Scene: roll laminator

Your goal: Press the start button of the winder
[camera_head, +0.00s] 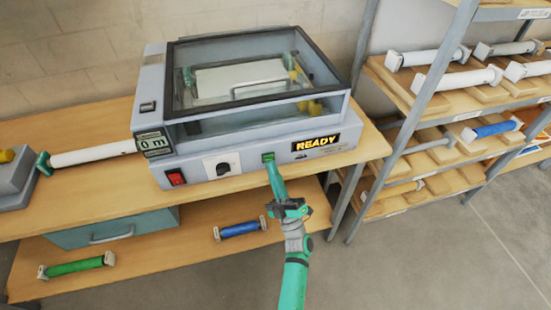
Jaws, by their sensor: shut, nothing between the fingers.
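The roll laminator (246,180), a grey machine with a clear lid, stands on the wooden bench. Its front has a red switch (176,177), a dark rotary knob (223,169), a small green button (268,157) and a display (318,145) reading "READY". A counter (153,143) on its left reads "0 m". My gripper (270,166) is shut and empty, its tip just below the green button. I cannot tell whether it touches the button. My green arm rises from the bottom of the picture.
A white roll (93,154) lies left of the machine. A green roll (76,267) and a blue roll (240,229) lie on the lower shelf, near a teal drawer (120,232). A rack (425,92) with several rolls stands at right. Grey floor is clear at lower right.

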